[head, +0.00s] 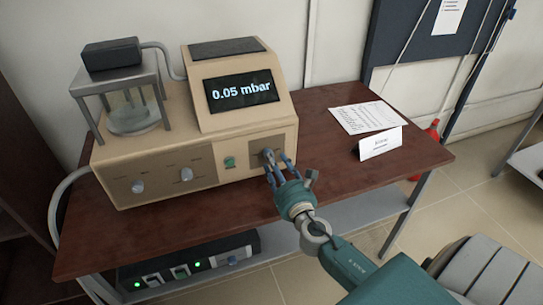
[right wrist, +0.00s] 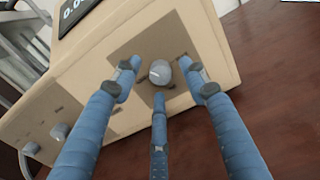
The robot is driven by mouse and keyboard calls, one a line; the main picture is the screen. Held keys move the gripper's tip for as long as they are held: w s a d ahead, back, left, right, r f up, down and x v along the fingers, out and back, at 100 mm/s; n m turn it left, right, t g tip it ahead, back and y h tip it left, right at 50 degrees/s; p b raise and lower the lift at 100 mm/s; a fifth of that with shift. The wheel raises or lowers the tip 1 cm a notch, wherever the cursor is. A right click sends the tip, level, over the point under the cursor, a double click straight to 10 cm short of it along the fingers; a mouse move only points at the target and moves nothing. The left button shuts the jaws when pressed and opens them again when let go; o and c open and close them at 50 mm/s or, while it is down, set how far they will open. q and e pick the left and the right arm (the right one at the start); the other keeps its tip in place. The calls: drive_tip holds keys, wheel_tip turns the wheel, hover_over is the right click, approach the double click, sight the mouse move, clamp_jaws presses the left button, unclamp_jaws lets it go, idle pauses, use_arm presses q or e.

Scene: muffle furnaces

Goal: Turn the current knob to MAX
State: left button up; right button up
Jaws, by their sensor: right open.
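A beige sputter-coater-like machine (head: 155,170) stands on the dark wooden table, its display (head: 240,91) reading 0.05 mbar. A small grey knob (right wrist: 160,72) sits on a brown panel at the right of its front; in the head view it is largely behind my fingers. My right gripper (head: 277,160) is open in front of this panel. In the right wrist view its three blue fingers (right wrist: 158,95) spread around the knob, with visible gaps and no clear contact. The knob's label and setting are not readable. My left gripper is not in view.
Two other knobs (head: 186,174) (head: 138,187) and a green switch (head: 229,162) are on the same front face. A glass chamber (head: 132,112) stands on the machine's left. A paper sheet (head: 366,117) and a folded card (head: 380,144) lie on the table's right. A black unit (head: 190,266) sits on the lower shelf.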

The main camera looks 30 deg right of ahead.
drive_tip(key=shift+x, duration=1)
drive_tip(key=shift+w+a+f, duration=0.1)
clamp_jaws()
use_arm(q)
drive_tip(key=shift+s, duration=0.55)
